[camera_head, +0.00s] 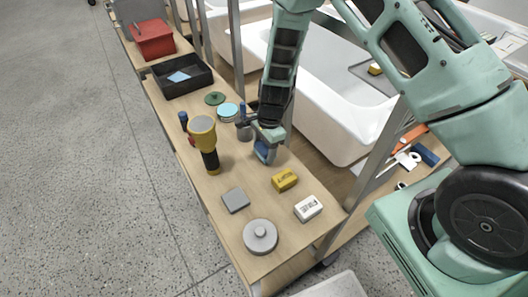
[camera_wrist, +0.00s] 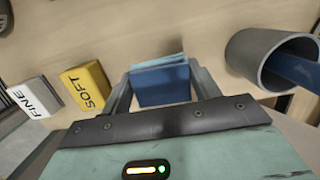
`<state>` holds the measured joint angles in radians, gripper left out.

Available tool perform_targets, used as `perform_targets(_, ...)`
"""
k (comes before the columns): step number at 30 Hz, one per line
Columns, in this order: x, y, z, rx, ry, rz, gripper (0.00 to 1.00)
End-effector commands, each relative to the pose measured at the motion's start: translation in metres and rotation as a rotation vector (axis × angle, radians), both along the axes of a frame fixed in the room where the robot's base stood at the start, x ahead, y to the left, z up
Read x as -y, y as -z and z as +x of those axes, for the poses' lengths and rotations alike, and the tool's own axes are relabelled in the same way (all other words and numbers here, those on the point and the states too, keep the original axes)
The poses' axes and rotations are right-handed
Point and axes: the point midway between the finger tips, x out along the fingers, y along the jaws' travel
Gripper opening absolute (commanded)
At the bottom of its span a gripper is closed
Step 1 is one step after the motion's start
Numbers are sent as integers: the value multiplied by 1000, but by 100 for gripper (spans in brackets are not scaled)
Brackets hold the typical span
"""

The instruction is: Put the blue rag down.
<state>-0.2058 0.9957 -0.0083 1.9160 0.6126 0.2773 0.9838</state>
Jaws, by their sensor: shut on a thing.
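The blue rag (camera_wrist: 160,84) is between the two fingers of my gripper (camera_wrist: 162,88) in the wrist view. It looks folded, with a lighter blue edge along its top. In the head view my gripper (camera_head: 266,148) points down over the wooden bench, and the rag (camera_head: 261,152) shows as a small blue patch at the fingertips. My gripper is shut on the rag. The fingers hide part of it, and I cannot tell whether its lower edge touches the bench top.
A yellow SOFT block (camera_head: 285,179) and a white FINE block (camera_head: 308,208) lie on the near side. A grey cup (camera_head: 244,132) and a yellow-black tool (camera_head: 204,145) stand to the left. A black tray (camera_head: 182,92) is farther back. Bare wood lies left of the yellow block.

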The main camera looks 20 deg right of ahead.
Motion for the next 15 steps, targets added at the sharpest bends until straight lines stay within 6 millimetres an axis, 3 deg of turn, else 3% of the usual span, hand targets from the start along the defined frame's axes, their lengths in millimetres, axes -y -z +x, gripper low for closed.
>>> perform_targets(4, 0, 19, 0, -2, 0, 0, 36)
perform_targets(15, 0, 24, 0, 0, -2, 0, 36)
